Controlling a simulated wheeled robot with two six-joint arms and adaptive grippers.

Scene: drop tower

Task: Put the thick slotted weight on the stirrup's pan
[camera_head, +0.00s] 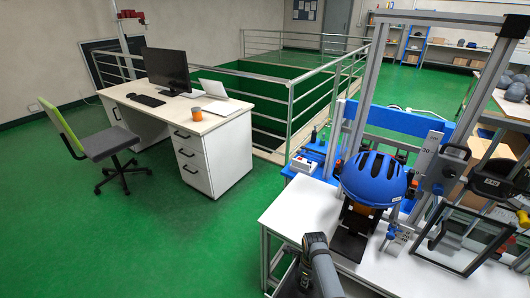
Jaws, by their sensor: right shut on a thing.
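My right gripper (462,174) is at the right, in front of the tower's upright, with its dark body pointing left. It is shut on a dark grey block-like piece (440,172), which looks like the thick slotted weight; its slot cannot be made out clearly. The weight is held in the air to the right of the blue helmet (372,180). The helmet sits on an orange-brown headform (361,208) above a black support (350,243). I cannot make out the stirrup or its pan.
A black-framed clear panel (463,240) stands on the white bench (290,212), below my right gripper. Metal uprights (366,85) rise behind the helmet. A small white control box (304,165) is at the left. The bench's left part is bare.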

